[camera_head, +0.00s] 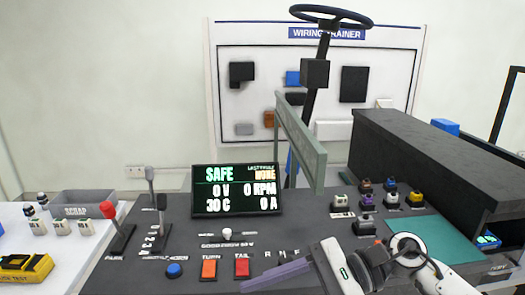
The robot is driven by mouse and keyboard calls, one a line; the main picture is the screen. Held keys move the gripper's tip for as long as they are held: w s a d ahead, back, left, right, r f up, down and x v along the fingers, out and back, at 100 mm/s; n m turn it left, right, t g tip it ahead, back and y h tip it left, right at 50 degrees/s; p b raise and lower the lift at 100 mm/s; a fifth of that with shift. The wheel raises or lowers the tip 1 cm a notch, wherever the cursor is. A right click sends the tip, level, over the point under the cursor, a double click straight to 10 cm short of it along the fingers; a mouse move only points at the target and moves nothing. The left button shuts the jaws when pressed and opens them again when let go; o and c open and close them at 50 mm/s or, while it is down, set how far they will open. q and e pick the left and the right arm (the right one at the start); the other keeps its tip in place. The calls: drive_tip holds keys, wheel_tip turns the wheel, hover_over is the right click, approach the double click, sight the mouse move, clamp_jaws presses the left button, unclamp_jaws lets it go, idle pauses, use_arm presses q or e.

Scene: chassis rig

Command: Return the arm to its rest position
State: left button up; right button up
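My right arm (408,250), white and dark grey, reaches in from the lower right over the front of the dark console. Its gripper (276,277) points left, with a dark purplish bar-like finger low over the panel, right of the orange TAIL switch (242,267). I see no object in it. The gap between the fingers cannot be made out, so its opening is unclear. My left arm and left gripper are not in view.
The dark console (205,237) carries a lit display (237,190), a red-knobbed lever (115,225) and a grey lever (155,205). A steering wheel (331,14) stands behind. A dark box (440,150) and several coloured buttons (390,185) lie near the arm at right.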

drive_tip(key=w+r+m+t+y, duration=0.1)
drive_tip(key=w+m+t+y, duration=0.3)
drive_tip(key=m, duration=0.6)
drive_tip(key=r+m+t+y, duration=0.1)
drive_tip(key=m+t+y, duration=0.1)
drive_tip(key=m+t, duration=0.65)
drive_tip(key=w+d+f+m+t+h, duration=0.1)
drive_tip(key=d+f+m+t+h, duration=0.25)
drive_tip(key=f+m+h, duration=0.6)
drive_tip(key=w+d+f+m+t+h, duration=0.1)
drive_tip(key=d+f+m+t+h, duration=0.25)
drive_tip(key=m, duration=1.05)
drive_tip(key=s+d+f+m+g+h, duration=0.2)
drive_tip(key=s+d+f+m+g, duration=0.2)
drive_tip(key=s+f+m, duration=0.3)
drive_tip(key=s+d+f+m+g+h, duration=0.3)
drive_tip(key=s+f+m, duration=0.5)
drive_tip(key=f, duration=0.8)
drive_tip(key=s+d+g, duration=0.1)
drive_tip(key=s, duration=0.2)
drive_tip(key=shift+s+d+m, duration=0.25)
drive_tip(key=shift+d+m, duration=0.05)
drive_tip(key=shift+r, duration=0.1)
